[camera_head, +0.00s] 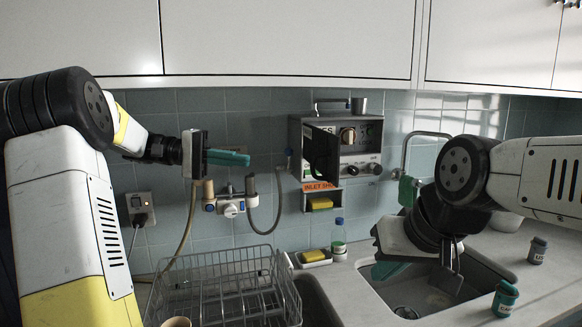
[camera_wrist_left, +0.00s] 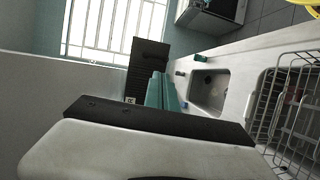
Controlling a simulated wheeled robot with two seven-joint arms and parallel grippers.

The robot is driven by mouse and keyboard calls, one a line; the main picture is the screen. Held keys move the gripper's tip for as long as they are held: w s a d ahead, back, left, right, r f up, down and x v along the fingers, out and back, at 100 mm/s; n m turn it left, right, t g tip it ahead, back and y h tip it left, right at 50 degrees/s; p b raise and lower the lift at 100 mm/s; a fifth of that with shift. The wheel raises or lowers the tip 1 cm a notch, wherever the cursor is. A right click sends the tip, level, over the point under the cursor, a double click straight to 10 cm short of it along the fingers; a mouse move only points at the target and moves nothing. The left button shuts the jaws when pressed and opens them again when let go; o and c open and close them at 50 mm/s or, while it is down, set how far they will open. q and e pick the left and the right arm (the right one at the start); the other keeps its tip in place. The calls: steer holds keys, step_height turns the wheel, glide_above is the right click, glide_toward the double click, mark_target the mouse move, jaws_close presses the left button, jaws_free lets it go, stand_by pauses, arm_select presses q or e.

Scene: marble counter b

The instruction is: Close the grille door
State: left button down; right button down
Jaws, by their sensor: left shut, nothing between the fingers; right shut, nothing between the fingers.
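The grille door (camera_head: 322,153) is a dark panel that stands open, swung out from the front of a grey wall-mounted unit (camera_head: 346,170) in the head view. In the left wrist view the dark slatted door (camera_wrist_left: 144,68) appears beyond my fingertips. My left gripper (camera_head: 240,159) has teal fingers, shut and empty, pointing right, left of the door and apart from it in the head view. Its fingers also show in the left wrist view (camera_wrist_left: 160,90). My right gripper (camera_head: 388,269) is shut and empty, low over the sink; its fingers are partly hidden by its own body.
A wire dish rack (camera_head: 222,283) stands below my left gripper, beside the sink (camera_head: 432,290). Taps with hoses (camera_head: 231,207) are on the wall between my left gripper and the unit. A bottle (camera_head: 338,236) and a yellow sponge (camera_head: 314,256) stand below the unit.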

arm_select(q)
steer(key=d+f, duration=0.1)
steer(key=d, duration=1.2)
steer(key=shift+s+d, duration=0.35)
steer(key=shift+f, duration=0.1)
